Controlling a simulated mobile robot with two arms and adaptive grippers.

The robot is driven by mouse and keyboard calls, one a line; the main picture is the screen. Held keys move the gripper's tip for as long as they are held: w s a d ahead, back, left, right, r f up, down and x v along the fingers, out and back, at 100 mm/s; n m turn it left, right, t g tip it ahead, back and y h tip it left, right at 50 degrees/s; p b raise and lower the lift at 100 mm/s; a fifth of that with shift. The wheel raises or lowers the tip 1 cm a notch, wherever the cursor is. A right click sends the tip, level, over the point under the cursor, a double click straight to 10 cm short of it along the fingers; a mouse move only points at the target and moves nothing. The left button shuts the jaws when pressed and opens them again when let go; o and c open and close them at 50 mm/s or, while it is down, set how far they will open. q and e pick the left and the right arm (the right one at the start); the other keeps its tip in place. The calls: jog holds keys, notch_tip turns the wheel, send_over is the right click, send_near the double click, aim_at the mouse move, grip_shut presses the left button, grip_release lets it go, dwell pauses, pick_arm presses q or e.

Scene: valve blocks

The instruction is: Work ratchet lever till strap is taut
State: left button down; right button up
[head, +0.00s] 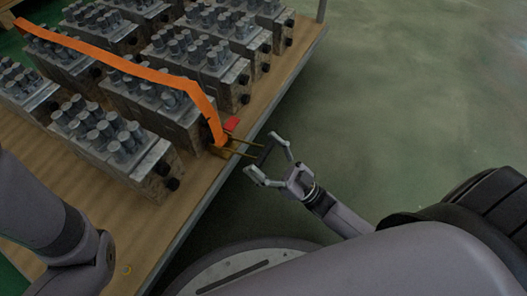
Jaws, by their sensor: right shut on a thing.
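The orange strap (125,65) runs from the upper left across the valve blocks. It bends near a block edge and drops to the ratchet (221,148) at the right edge of the wooden platform. The ratchet has a yellowish body. Its lever (241,153) has two thin arms pointing right, out past the platform edge, toward a dark crossbar. My right gripper (267,158) is shut on the lever's outer end, one finger at each side of it. My left arm comes in at the lower left; its gripper is outside the view.
Grey valve blocks (140,158) with several round posts each stand in rows on the wooden platform (190,208). A small red piece (232,124) sits beside the ratchet. Green floor (400,110) to the right is clear.

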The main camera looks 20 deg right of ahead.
jog(key=shift+f, duration=0.3)
jog(key=o, duration=1.3)
jog(key=shift+s, duration=0.1)
jog(key=o, duration=0.3)
jog(key=shift+r, duration=0.15)
jog(key=shift+o, duration=0.2)
jog(key=v, duration=1.2)
jog(key=shift+r, duration=0.15)
